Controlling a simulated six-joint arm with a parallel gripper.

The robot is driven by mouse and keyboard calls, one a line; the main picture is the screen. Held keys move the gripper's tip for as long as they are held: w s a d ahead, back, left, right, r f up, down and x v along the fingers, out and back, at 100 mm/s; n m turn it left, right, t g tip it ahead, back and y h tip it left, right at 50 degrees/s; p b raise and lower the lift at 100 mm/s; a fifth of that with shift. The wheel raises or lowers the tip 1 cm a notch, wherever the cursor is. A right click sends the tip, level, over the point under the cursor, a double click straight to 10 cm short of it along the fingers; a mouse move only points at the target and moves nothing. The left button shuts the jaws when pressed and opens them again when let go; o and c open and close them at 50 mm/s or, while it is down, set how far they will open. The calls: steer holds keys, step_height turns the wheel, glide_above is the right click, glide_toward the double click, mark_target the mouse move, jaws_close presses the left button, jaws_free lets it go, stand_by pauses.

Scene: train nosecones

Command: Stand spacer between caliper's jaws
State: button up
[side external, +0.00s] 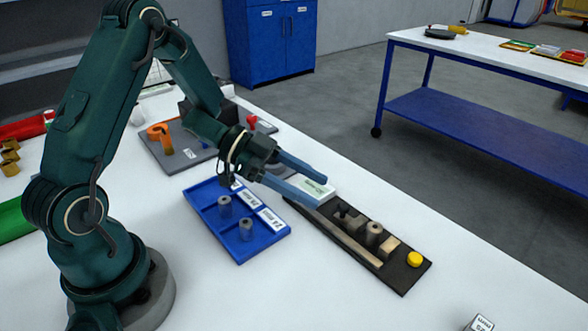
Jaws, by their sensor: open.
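Two more grey spacers, one (225,205) farther back and one (245,229) nearer, stand in a blue tray (233,254). My gripper (318,190) is open, its blue fingers apart above the board's far-left end, with nothing seen between them.
The blue tray carries white size labels and sits left of the caliper board. A grey board (172,158) with an orange clamp-like tool (160,133) lies behind it. A small labelled block (480,323) is at the front right. The white table is clear around it.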

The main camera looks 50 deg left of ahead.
steer(key=w+a+r+n+t+y, duration=0.45)
steer(key=a+r+n+y, duration=0.25)
steer(key=a+r+y, duration=0.35)
steer(key=s+d+f+n+g, duration=0.1)
steer(key=s+d+n+g, duration=0.1)
steer(key=s, duration=0.8)
steer(key=s+d+f+n+g, duration=0.1)
steer(key=s+d+g, duration=0.3)
steer(key=s, duration=0.6)
steer(key=d+n+y, duration=0.1)
steer(key=d, duration=0.1)
steer(key=shift+s+d+n, duration=0.25)
steer(key=shift+d+n, duration=0.05)
steer(key=shift+n, duration=0.1)
